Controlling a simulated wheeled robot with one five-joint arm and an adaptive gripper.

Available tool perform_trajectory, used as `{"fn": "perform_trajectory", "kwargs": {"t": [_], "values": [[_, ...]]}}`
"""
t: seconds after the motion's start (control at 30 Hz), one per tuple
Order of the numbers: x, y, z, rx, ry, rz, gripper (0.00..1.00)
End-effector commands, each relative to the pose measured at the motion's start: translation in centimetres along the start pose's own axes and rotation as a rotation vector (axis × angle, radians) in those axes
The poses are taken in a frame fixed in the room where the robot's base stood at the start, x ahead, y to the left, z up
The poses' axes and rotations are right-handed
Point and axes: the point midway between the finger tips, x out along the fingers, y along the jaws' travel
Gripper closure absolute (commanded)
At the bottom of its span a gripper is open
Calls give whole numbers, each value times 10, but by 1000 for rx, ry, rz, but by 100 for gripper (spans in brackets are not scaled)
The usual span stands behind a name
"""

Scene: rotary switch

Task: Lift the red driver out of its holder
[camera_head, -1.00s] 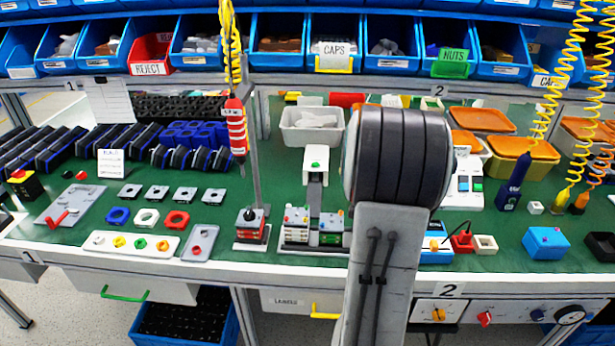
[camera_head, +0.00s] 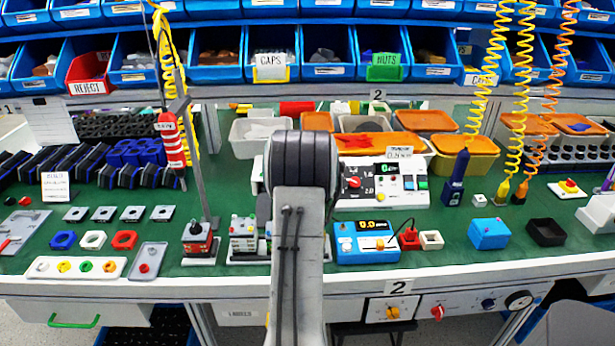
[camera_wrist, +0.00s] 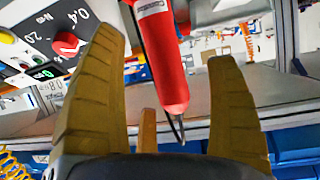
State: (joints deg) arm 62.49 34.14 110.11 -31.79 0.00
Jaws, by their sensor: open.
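The red driver (camera_head: 172,140), with white markings, hangs near a grey post below a yellow coiled cord, at left in the head view. In the wrist view a red driver (camera_wrist: 165,60) with a white label points its dark tip down. It appears between the two yellow-brown fingers of my gripper (camera_wrist: 165,45), with a gap on each side. My gripper is open and empty. In the head view my own arm hides the gripper. I cannot make out how the holder grips the driver.
A grey post (camera_head: 200,165) stands close to the hanging driver. A blue meter (camera_head: 365,243), a small red block (camera_head: 408,240) and a white-and-black control panel (camera_head: 385,183) stand right of my arm. Bins line the back. Switch parts fill the left front.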

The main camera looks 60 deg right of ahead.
Motion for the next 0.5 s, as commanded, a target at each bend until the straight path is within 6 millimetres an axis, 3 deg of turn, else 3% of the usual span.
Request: {"fn": "perform_trajectory", "kwargs": {"t": [0.23,0.5], "values": [[27,1,0,0,0,2,20],[37,1,1,0,-1,1,20]]}}
